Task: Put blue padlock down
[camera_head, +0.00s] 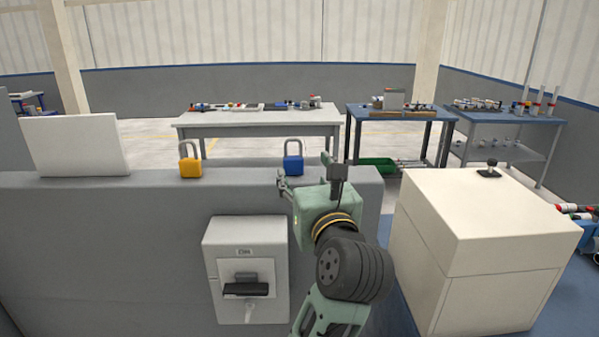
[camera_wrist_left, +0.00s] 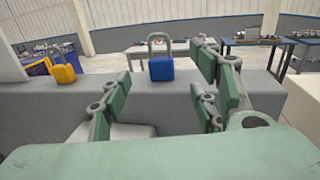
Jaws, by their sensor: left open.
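The blue padlock (camera_head: 293,165) stands upright on top of the grey low wall (camera_head: 130,200), with its grey shackle up. It also shows in the left wrist view (camera_wrist_left: 161,69), beyond the fingers and framed in the gap between them. My left gripper (camera_head: 308,177) is open and empty, on the near side of the padlock in the head view. In the left wrist view its green-padded fingers (camera_wrist_left: 162,88) are spread apart, and a gap seems to separate them from the padlock. My right gripper is not in view.
A yellow padlock (camera_head: 190,162) stands farther left on the wall, near a white panel (camera_head: 75,147). A grey switch box (camera_head: 246,230) is mounted on the wall's front. A white cabinet (camera_head: 490,235) with a small lever stands right. Tables with parts stand behind.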

